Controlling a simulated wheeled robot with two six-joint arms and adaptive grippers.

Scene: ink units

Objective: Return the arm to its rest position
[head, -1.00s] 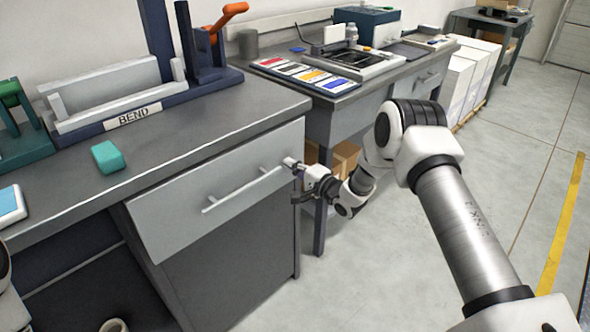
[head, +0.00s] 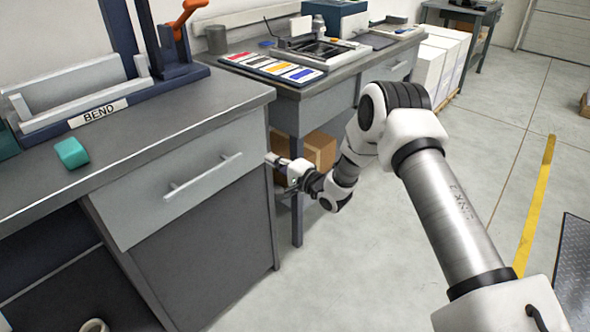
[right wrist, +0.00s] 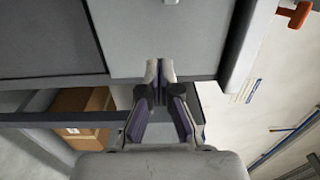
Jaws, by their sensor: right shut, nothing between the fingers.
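My right arm reaches in from the right in the head view. Its gripper (head: 281,168) is beside the right front corner of the grey workbench (head: 230,92), to the right of the drawer (head: 180,182). The gripper is shut and empty, apart from the drawer's bar handle (head: 203,175). The drawer front looks flush with the bench. In the right wrist view the closed fingertips (right wrist: 159,72) point at the grey bench side. My left gripper is not in view.
A second bench (head: 340,72) with colour swatches (head: 272,68) stands behind my right gripper. Cardboard boxes (head: 319,150) sit under it. A teal block (head: 71,153) lies on the near bench. White stacks (head: 440,65) stand farther back.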

